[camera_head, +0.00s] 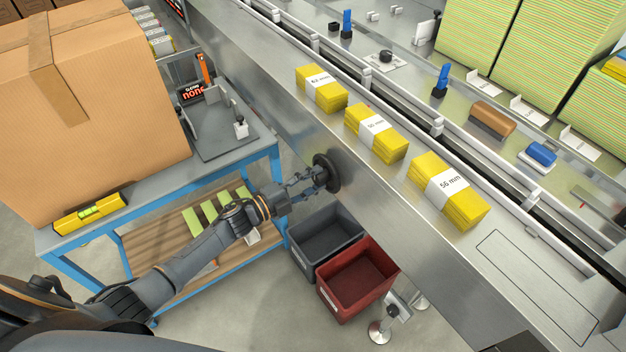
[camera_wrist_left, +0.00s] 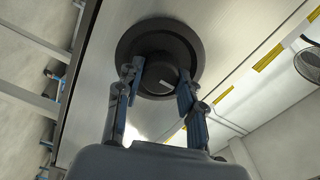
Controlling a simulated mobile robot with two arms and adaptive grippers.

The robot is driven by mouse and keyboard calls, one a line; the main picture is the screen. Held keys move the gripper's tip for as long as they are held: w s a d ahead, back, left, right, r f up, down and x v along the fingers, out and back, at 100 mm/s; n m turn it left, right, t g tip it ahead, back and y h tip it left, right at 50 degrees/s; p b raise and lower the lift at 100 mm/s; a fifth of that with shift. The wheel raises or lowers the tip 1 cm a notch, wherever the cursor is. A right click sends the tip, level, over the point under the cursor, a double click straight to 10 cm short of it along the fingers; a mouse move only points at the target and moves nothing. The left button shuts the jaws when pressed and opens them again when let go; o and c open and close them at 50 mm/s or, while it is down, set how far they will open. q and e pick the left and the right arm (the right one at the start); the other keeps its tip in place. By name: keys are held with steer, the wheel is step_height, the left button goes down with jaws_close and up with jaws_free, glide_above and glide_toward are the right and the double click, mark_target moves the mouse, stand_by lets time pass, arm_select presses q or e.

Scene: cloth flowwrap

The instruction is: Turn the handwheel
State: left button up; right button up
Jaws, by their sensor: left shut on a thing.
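The handwheel (camera_head: 327,173) is a dark round wheel on the side face of the steel conveyor. In the left wrist view the handwheel (camera_wrist_left: 192,42) shows as a black disc with a raised round hub and a small light mark on it. My left gripper (camera_head: 314,178) reaches it from the left. In the left wrist view the fingers of my left gripper (camera_wrist_left: 158,84) stand on either side of the hub, shut on it. My right gripper is not in view.
Yellow cloth packs (camera_head: 376,133) lie in a row on the conveyor (camera_head: 530,270). A grey crate (camera_head: 318,252) and a red crate (camera_head: 335,302) stand below the wheel. A blue-framed table (camera_head: 218,172) at left bears a large cardboard box (camera_head: 120,120) and a yellow level (camera_head: 90,213).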

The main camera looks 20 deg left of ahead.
arm_select(q)
steer(key=o, duration=1.2)
steer(key=shift+c, duration=0.2)
steer(key=v, duration=1.2)
steer(key=s+a+f+n+g+y, duration=0.1)
steer(key=s+a+f+n+y, duration=0.2)
steer(key=f, duration=0.6)
steer(key=s+a+f+n+g+y, duration=0.1)
steer(key=s+f+n+g+y, duration=0.2)
steer(key=f+n, duration=0.45)
steer(key=s+a+f+n+y, duration=0.2)
steer(key=s+f+y, duration=0.25)
steer(key=f, duration=0.65)
steer(key=s+d+f+n+g, duration=0.2)
steer(key=s+f, duration=0.3)
steer(key=s, duration=0.5)
steer(key=s+d+f+n+g, duration=0.2)
steer(key=s+f+n+g, duration=0.1)
steer(key=s, duration=0.7)
steer(key=s+d+f+n+g, duration=0.2)
steer(key=s+d+f+g, duration=0.1)
steer(key=s+f, duration=0.4)
steer(key=s+g, duration=0.1)
steer(key=s, duration=0.2)
steer(key=shift+s+f, duration=0.4)
